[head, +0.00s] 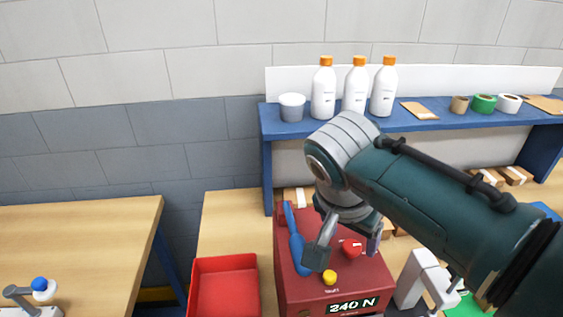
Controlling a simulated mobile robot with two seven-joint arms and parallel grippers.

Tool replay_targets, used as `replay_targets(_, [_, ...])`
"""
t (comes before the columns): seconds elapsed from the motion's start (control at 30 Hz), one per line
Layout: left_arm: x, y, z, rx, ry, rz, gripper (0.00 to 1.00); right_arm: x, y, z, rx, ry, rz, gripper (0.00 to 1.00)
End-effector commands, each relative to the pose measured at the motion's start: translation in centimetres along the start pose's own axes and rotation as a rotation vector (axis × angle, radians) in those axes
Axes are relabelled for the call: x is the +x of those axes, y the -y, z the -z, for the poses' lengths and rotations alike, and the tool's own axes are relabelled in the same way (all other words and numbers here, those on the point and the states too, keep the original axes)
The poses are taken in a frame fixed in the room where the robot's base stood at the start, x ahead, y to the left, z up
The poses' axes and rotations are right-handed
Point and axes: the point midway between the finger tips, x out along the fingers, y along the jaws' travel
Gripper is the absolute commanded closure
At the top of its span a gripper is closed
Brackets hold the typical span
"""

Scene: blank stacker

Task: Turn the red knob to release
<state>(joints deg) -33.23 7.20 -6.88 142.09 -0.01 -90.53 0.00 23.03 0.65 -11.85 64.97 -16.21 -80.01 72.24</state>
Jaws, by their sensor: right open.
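The red knob (352,248) sits on top of a dark red box (310,285) at the lower middle of the head view. Whether a finger touches the knob cannot be told. My left gripper is not in view.
A red tray (254,296) stands left of the box. A blue shelf (293,130) behind holds white bottles (323,95), a cup and tape rolls (484,103). A white device (427,270) stands close on the right. The left table (80,235) is mostly bare.

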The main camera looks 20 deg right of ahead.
Motion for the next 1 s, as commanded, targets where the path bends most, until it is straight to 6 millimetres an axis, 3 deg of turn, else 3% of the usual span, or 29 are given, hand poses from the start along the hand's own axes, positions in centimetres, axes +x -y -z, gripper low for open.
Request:
replay_targets(0.2, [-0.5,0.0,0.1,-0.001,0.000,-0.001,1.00,-4.1,0.1,0.0,0.000,0.000,0.004,0.28])
replay_targets(0.4, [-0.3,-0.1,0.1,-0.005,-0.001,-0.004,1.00,-6.6,0.1,0.0,0.000,0.000,0.002,0.28])
replay_targets(1.0, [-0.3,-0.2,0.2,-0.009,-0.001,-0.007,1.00,-7.2,-0.2,-0.1,-0.010,0.004,0.001,0.28])
